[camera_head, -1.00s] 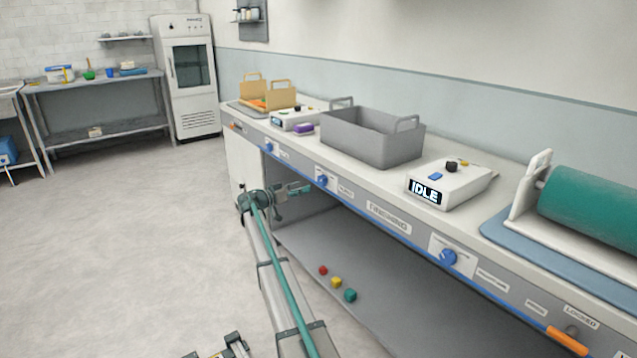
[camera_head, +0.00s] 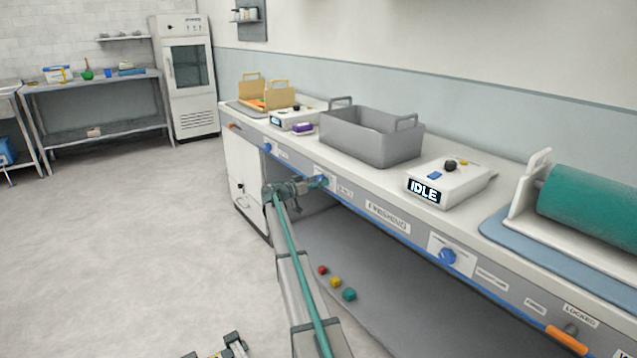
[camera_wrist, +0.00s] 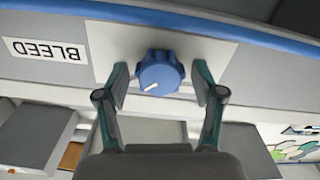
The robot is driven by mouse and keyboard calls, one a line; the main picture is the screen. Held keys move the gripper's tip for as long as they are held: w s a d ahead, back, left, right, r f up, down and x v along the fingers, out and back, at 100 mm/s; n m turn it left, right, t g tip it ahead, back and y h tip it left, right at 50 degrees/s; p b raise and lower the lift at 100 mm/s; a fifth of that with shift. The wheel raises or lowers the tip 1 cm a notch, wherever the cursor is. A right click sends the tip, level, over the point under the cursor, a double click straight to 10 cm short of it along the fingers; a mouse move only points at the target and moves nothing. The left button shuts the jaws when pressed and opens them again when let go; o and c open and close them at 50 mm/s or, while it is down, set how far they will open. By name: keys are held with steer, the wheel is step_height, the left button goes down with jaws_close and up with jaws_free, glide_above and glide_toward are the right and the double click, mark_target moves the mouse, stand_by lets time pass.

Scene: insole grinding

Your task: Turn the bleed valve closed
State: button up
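The bleed valve is a blue ribbed knob (camera_wrist: 160,73) with a white pointer line, on a pale plate (camera_wrist: 215,52) on the bench's front panel. The wrist view looks upside down, with the BLEED label (camera_wrist: 46,50) inverted beside the plate. My gripper (camera_wrist: 160,82) is open, with one finger on each side of the knob and a visible gap on both sides. In the head view my gripper (camera_head: 318,183) is at the front panel and largely hides this knob.
Another blue knob (camera_head: 448,257) sits further right on the panel, and a smaller one (camera_head: 267,147) further left. A grey bin (camera_head: 370,138) and a white IDLE unit (camera_head: 450,182) stand on the bench.

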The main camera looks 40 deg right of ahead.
steer(key=c, duration=1.1)
steer(key=shift+n, duration=0.4)
steer(key=shift+n+p, duration=2.9)
steer(key=shift+n, duration=5.7)
steer(key=o, duration=1.1)
